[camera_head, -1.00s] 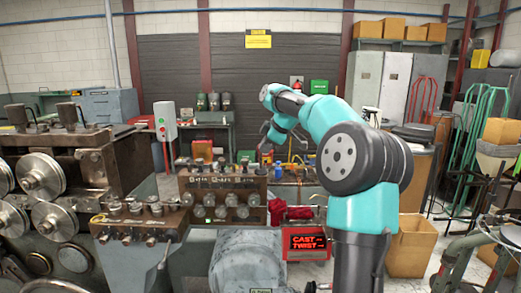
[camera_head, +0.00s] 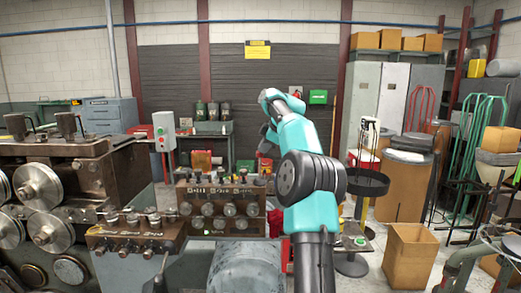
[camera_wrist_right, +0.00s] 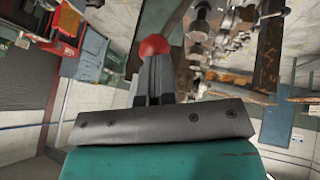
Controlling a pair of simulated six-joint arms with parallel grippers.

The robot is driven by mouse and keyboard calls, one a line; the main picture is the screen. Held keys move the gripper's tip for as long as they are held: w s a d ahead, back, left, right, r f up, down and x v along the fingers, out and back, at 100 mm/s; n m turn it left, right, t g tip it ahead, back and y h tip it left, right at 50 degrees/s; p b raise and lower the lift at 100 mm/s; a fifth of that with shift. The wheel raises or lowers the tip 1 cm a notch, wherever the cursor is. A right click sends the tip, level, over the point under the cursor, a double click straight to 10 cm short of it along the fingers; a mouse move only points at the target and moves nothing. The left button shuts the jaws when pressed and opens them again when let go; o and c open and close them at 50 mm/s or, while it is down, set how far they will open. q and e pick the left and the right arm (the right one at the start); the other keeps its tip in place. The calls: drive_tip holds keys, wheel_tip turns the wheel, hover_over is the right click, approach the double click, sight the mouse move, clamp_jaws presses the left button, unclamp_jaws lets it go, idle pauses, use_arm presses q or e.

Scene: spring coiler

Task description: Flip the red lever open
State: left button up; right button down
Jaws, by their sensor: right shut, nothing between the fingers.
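A round red knob (camera_wrist_right: 155,45), which looks like the red lever's end, shows in the right wrist view straight off the fingertips of my right gripper (camera_wrist_right: 154,66). The fingers are shut with nothing between them. They look very close to the knob; I cannot tell whether they touch it. The lever's shaft is hidden behind the fingers. I cannot pick out the lever there. My left gripper is out of view.
Large metal rollers (camera_head: 38,181) stand on the left. A knob block (camera_head: 135,232) and a grey rounded housing (camera_head: 246,267) lie in front. A cardboard box (camera_head: 409,257) is on the floor at right. The air above the machine is open.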

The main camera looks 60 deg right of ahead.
drive_tip(key=shift+w+d+f, duration=0.15)
idle(0.4)
